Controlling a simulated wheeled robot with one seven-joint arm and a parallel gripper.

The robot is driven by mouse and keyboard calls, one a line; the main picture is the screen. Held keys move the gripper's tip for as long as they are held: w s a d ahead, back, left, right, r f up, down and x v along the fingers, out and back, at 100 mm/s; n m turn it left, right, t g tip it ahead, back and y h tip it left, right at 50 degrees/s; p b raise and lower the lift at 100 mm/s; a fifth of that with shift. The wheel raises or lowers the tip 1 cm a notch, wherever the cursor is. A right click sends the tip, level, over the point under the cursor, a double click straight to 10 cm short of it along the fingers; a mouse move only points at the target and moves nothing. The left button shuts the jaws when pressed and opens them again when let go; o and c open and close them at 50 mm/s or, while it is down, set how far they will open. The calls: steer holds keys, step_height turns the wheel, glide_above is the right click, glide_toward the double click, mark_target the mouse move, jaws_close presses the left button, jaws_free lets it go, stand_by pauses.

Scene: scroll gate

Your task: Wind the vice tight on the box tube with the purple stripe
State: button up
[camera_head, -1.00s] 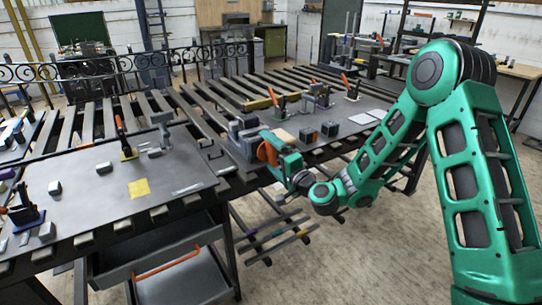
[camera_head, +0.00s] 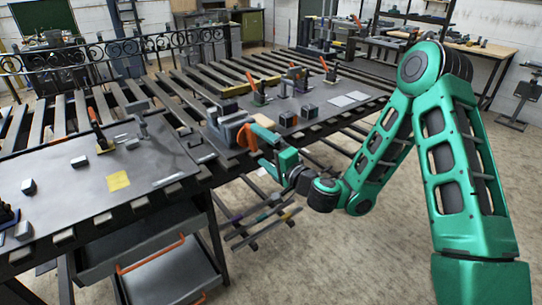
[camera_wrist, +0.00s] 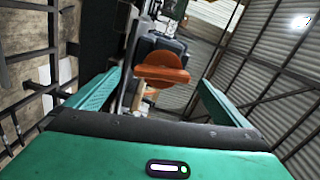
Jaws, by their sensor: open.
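The grey vice (camera_head: 226,124) stands at the bench edge in the middle of the head view. Its orange handle (camera_head: 246,138) faces my gripper (camera_head: 260,150). In the wrist view the handle (camera_wrist: 162,74) lies ahead, between the lines of my two spread fingers; the gripper (camera_wrist: 160,82) is open and empty. I see no contact with the handle. Several tubes with small coloured stripes lie on the low rack under the bench; one stripe looks purple (camera_head: 262,217). Whether a tube sits in the vice jaws cannot be told.
A table (camera_head: 85,195) at left holds small blocks and a yellow square. Tools with orange levers (camera_head: 254,85) and grey blocks stand on the bench behind the vice. A drawer with an orange pull (camera_head: 150,256) hangs below the left table. Floor at the lower right is clear.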

steer(key=shift+v, duration=2.1)
steer(key=shift+d+r, duration=0.1)
steer(key=shift+c, duration=0.3)
